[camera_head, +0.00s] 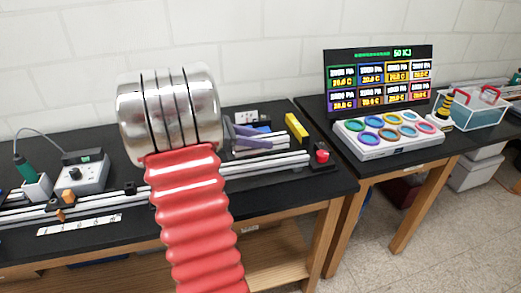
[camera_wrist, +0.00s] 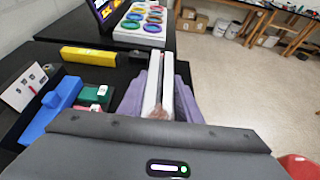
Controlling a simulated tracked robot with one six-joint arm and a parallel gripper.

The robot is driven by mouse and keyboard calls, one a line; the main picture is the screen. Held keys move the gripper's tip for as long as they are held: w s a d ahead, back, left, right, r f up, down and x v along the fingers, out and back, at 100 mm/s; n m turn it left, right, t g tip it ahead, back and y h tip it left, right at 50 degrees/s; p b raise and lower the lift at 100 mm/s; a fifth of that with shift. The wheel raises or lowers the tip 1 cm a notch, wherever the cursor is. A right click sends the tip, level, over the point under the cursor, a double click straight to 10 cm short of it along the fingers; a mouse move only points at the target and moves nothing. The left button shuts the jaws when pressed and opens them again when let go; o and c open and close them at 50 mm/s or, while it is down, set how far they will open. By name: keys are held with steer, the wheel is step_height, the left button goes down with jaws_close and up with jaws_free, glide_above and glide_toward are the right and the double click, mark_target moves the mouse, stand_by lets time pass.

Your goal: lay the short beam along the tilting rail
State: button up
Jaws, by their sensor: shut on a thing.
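My gripper (camera_head: 258,138) has purple fingers and is over the right part of the bench, partly behind my red arm in the head view. In the wrist view its fingers (camera_wrist: 156,95) stand on both sides of pale narrow bars. It is shut on the short beam (camera_head: 260,151), a pale bar that also shows in the wrist view (camera_wrist: 152,84). The long pale rail (camera_head: 272,166) runs along the front of the bench, just below and in front of the beam. My arm hides its middle. I cannot tell whether beam and rail touch, or the rail's tilt.
A red button (camera_head: 322,156) stands at the rail's right end. Behind the gripper are a yellow block (camera_wrist: 88,56), a blue part (camera_wrist: 50,108) and a green block (camera_wrist: 96,95). A control box (camera_head: 80,174) stands left. A tray of coloured rings (camera_head: 388,134) is on the right table.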

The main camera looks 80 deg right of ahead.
mark_target(260, 151)
steer(key=shift+f, duration=1.85)
steer(key=shift+f, duration=0.45)
steer(key=o, duration=1.2)
